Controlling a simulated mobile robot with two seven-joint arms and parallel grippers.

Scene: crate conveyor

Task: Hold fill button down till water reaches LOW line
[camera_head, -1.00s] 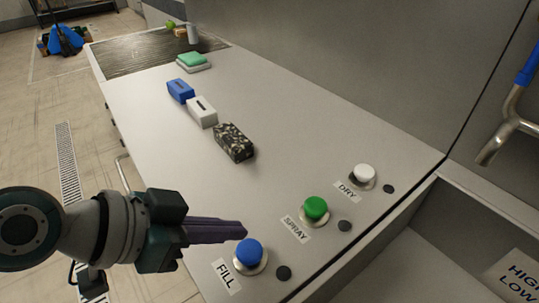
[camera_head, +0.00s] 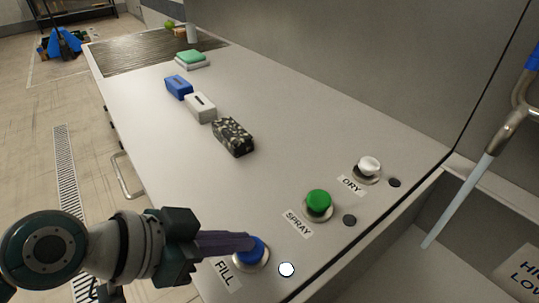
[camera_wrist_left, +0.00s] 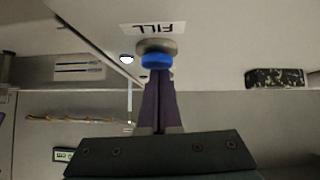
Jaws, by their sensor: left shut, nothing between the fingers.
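My left gripper (camera_head: 252,242) is shut and empty, with its purple fingertips against the blue FILL button (camera_head: 258,252). In the left wrist view the fingertips meet the blue button (camera_wrist_left: 155,61) beside its FILL label. The round light (camera_head: 287,269) beside this button glows white. A stream of water (camera_head: 460,208) runs from the metal spout (camera_head: 508,131) into the basin (camera_head: 405,262). A sign with HIGH and LOW (camera_head: 524,283) shows on the basin wall, cut off by the picture's edge. The water level cannot be made out. My right gripper is not in view.
The green SPRAY button (camera_head: 318,203) and white DRY button (camera_head: 368,166) stand farther along the counter (camera_head: 290,130), with dark lights. A speckled block (camera_head: 233,137), a white block (camera_head: 200,107) and a blue block (camera_head: 178,87) lie farther back.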

